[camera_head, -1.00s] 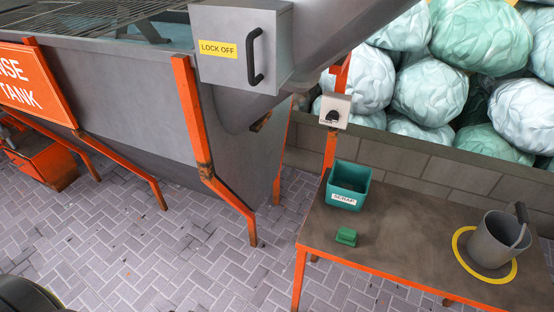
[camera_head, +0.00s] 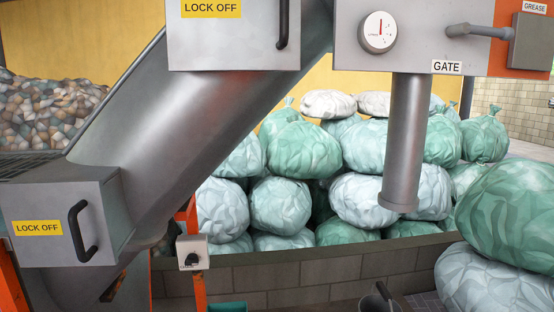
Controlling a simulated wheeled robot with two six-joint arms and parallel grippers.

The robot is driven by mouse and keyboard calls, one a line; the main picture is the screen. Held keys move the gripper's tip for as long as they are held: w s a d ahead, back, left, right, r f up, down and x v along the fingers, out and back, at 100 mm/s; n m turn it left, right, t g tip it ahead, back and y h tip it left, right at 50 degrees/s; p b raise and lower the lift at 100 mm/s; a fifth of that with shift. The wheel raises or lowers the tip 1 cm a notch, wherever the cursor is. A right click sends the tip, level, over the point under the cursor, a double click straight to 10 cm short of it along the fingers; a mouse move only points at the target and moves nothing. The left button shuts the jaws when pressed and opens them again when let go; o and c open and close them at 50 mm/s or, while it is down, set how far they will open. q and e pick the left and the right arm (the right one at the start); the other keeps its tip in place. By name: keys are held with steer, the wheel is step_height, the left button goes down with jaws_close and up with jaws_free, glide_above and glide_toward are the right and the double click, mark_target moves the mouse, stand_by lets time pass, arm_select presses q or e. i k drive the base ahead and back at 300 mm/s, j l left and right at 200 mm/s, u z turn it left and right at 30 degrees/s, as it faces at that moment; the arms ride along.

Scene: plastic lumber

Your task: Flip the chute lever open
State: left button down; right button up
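A grey lever (camera_head: 482,31) with a rounded grip sticks out to the right from a grey machine housing (camera_head: 345,30) at the upper right. It lies roughly level, just above a white label reading GATE. A round white gauge (camera_head: 379,32) with a red needle is on the same housing. A grey vertical chute pipe (camera_head: 406,145) hangs below the housing, its lower end over the bags. Neither of my grippers shows in the head view.
Grey boxes marked LOCK OFF, one at the top (camera_head: 234,35) and one at lower left (camera_head: 65,222), have black handles. A sloping grey duct (camera_head: 185,130) joins them. Bags (camera_head: 280,205) are piled behind a block wall (camera_head: 300,280). A control box (camera_head: 192,252) stands on an orange post.

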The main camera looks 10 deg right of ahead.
mark_target(506, 33)
steer(key=z, duration=1.35)
